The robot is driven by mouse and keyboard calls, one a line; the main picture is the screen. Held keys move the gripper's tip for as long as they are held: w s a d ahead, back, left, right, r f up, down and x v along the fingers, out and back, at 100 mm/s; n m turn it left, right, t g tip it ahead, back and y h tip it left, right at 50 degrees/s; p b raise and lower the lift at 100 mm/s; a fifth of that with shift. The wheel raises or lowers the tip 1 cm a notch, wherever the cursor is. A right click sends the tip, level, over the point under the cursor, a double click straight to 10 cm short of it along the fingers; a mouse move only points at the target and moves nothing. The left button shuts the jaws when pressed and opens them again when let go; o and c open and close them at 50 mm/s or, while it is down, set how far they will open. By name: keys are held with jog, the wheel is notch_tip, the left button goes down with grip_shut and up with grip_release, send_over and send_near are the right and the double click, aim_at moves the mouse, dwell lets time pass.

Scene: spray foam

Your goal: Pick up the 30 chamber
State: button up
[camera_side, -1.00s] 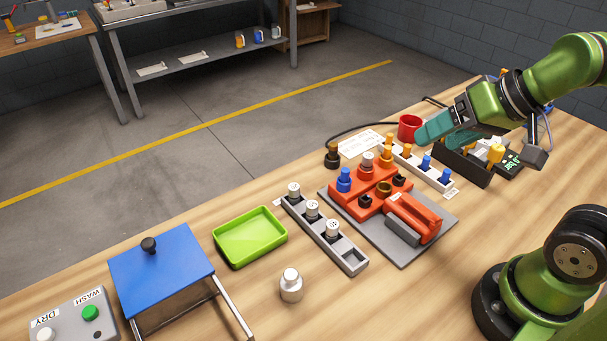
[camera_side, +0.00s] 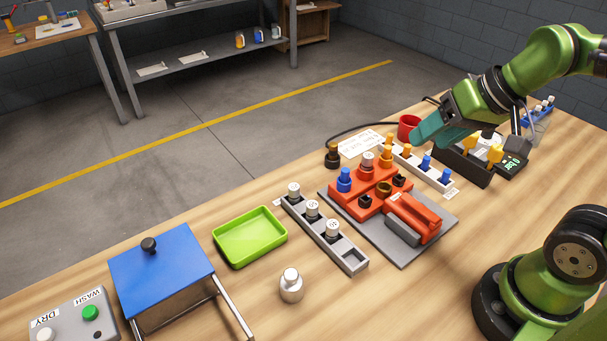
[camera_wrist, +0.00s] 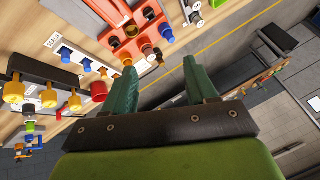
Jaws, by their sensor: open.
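The grey rack (camera_side: 345,250) holds three silver chambers with marked white tops: one at the far end (camera_side: 293,191), one in the middle (camera_side: 312,210) and one nearer (camera_side: 332,231). Its near slot is empty. A similar silver piece (camera_side: 291,286) stands alone on the table. The marks are too small to read, so I cannot tell which chamber is the 30. My gripper (camera_side: 432,132) is open and empty, above the table behind the red fixture, well right of the rack. Its teal fingers are spread apart in the wrist view (camera_wrist: 160,68).
The red fixture (camera_side: 407,211) with its fittings stands right of the rack. A white strip (camera_side: 437,178) of blue and orange parts, a red cup (camera_side: 409,127) and a black tray (camera_side: 462,166) lie near my gripper. A green tray (camera_side: 250,237) is left of the rack.

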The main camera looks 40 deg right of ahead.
jog(key=w+d+n+g+h, duration=0.1)
jog(key=w+d+n+g, duration=0.3)
jog(key=w, duration=0.6)
jog(key=n+t, duration=0.2)
send_over(368, 155)
jog(key=s, duration=0.1)
jog(key=f, duration=1)
jog(key=shift+s+f, duration=0.2)
jog(key=shift+f, duration=0.1)
jog(key=shift+s+x, duration=0.15)
jog(key=shift+x, duration=1.25)
jog(key=shift+s+x, duration=0.2)
jog(key=shift+x, duration=1.15)
jog(key=shift+d+f, duration=0.1)
jog(key=shift+d, duration=0.15)
jog(key=shift+c, duration=0.2)
grip_shut()
